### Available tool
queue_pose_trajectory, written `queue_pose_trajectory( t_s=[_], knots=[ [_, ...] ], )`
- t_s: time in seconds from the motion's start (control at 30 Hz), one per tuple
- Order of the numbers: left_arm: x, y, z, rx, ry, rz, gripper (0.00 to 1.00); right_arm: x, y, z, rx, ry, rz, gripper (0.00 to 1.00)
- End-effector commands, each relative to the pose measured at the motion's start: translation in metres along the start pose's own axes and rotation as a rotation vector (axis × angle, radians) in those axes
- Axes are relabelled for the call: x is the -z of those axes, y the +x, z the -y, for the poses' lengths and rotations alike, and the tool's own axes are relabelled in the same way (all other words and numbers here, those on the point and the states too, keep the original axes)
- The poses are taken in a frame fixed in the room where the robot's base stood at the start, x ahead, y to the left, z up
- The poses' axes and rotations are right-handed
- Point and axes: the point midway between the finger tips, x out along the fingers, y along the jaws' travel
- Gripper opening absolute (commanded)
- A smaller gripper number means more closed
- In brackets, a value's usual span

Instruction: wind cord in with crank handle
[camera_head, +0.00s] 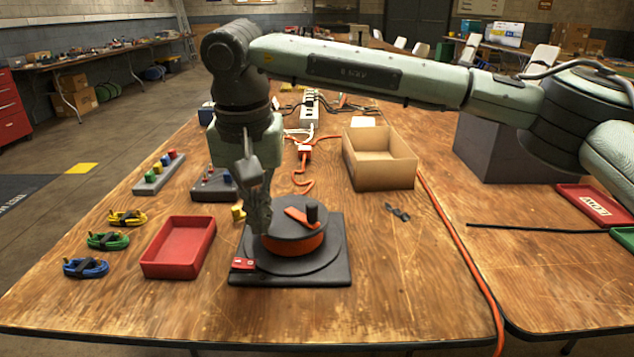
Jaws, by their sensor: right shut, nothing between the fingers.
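The cord reel (292,240) sits on a square black base (318,271) near the front middle of the table. It has a grey top, an orange crank arm and a black upright crank handle (312,212). Orange cord (305,182) lies loosely behind the reel and reaches a white plug block. My right arm comes in from the right, and its gripper (262,225) points down at the left edge of the reel. The gripper is shut and empty, left of the crank handle and apart from it. It hides part of the reel's left side. My left gripper does not show.
A red tray (180,248) and tied yellow, green and blue cables (108,241) lie left of the reel. An open cardboard box (379,158) stands behind it to the right. A button box (213,184) is behind left. The front table strip is clear.

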Motion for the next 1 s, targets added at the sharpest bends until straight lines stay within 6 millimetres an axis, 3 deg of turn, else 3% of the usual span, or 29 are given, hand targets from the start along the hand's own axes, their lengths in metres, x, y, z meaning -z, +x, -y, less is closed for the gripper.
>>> queue_pose_trajectory(
  t_s=[0.43,0.7,1.0],
  knots=[
    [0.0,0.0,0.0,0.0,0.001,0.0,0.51,-0.005,-0.001,0.009,0.0,0.0,0.0,0.0],
    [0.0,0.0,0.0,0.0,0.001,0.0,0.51,-0.016,-0.002,0.028,0.0,-0.001,0.0,0.0],
    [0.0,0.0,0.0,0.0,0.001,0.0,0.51,-0.017,-0.003,0.029,0.0,0.0,0.0,0.0]
  ],
)
